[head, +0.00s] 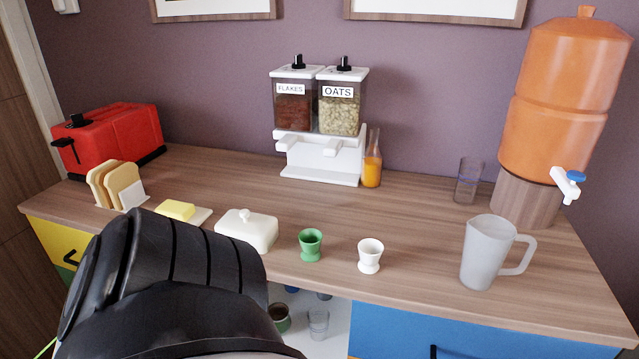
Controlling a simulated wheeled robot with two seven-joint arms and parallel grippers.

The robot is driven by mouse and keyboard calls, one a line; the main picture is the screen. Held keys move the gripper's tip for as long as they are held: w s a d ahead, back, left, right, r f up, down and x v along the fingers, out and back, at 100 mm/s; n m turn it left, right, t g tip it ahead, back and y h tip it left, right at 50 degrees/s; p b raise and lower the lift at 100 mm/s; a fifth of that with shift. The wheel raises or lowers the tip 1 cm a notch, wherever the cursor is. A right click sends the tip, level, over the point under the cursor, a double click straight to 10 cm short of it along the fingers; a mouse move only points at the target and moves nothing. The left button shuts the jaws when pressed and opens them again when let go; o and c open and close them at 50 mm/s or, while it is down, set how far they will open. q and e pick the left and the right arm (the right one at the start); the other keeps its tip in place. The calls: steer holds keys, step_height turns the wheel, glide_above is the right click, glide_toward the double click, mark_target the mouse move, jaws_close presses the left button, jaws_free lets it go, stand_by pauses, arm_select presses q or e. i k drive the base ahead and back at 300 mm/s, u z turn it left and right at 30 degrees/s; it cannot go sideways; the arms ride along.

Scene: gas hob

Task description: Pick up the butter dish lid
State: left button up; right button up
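The white butter dish lid (247,231) has a small round knob on top. It stands upright on the wooden counter, left of the green egg cup. A yellow block of butter (175,210) lies on a pale butter dish base (203,216) just left of the lid. A black link of my arm covers the lower left of the head view, in front of the base and close to the lid's lower left side. Neither of my grippers shows, and nothing is seen holding the lid.
A green egg cup (311,245) and a white egg cup (370,255) stand right of the lid. A frosted jug (487,252) is farther right. Toast in a rack (117,186) and a red toaster (112,138) are left. The cereal dispenser (318,125) and juice carafe (372,160) stand behind.

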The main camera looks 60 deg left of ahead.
mark_target(261, 230)
steer(key=z, duration=0.05)
steer(key=k, duration=0.6)
steer(key=u, duration=0.75)
